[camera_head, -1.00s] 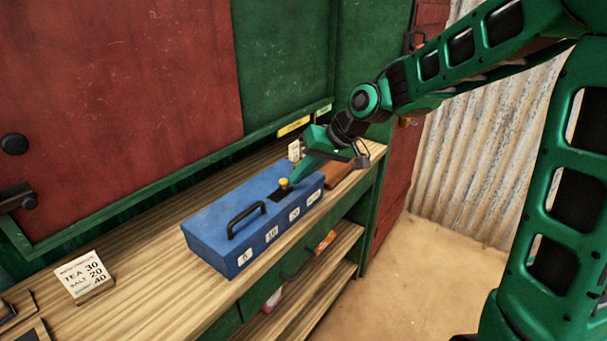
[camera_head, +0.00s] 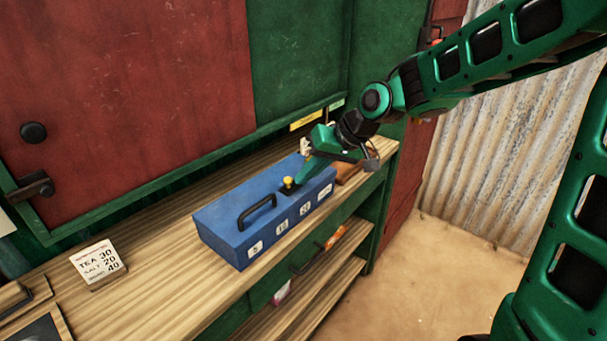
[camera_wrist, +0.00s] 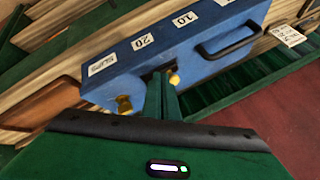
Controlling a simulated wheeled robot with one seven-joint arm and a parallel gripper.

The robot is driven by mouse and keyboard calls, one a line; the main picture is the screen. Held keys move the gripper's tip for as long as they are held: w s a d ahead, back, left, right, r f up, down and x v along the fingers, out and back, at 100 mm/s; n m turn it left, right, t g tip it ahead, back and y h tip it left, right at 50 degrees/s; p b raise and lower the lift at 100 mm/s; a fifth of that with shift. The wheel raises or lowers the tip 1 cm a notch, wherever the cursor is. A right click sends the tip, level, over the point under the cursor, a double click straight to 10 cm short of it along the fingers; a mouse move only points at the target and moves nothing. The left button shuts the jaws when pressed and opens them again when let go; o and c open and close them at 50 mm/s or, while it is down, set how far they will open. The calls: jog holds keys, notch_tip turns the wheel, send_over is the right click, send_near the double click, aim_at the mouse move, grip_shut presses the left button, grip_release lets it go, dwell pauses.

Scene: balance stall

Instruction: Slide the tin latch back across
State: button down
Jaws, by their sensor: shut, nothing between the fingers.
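The blue tin (camera_head: 222,222) stands on the wooden counter, with a black handle and white number labels on its front. Its latch has a yellow knob (camera_head: 288,182) on a dark plate on the lid, right of the handle. My gripper (camera_head: 294,188) is shut and empty, its tips low at the lid close beside the knob's right side. In the wrist view the shut fingers (camera_wrist: 162,84) are beside the yellow knob (camera_wrist: 174,77), and I cannot tell whether they touch it. A brass piece (camera_wrist: 124,104) shows at the tin's edge there.
A brown wooden object (camera_head: 352,168) lies right of the tin, partly behind my gripper. A price card (camera_head: 98,264) stands at the left on the counter (camera_head: 160,270). The red and green shutter wall (camera_head: 140,100) rises behind. Open shelves are below.

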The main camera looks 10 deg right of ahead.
jog(key=s+d+r, duration=0.3)
jog(key=d+r, duration=0.5)
jog(key=shift+d, duration=0.15)
jog(key=s+d+f+m+g+h, duration=0.1)
jog(key=s+d+f+m+h, duration=0.4)
jog(key=s+d, duration=0.75)
jog(key=s+d+f+m+g, duration=0.1)
jog(key=s+d, duration=0.3)
jog(key=s, duration=0.4)
jog(key=s+d+f+m+g, duration=0.2)
jog(key=s+d+f, duration=0.2)
jog(key=s, duration=0.4)
jog(key=shift+d+m+h, duration=0.3)
jog(key=shift+d+h, duration=0.1)
jog(key=shift+d, duration=0.2)
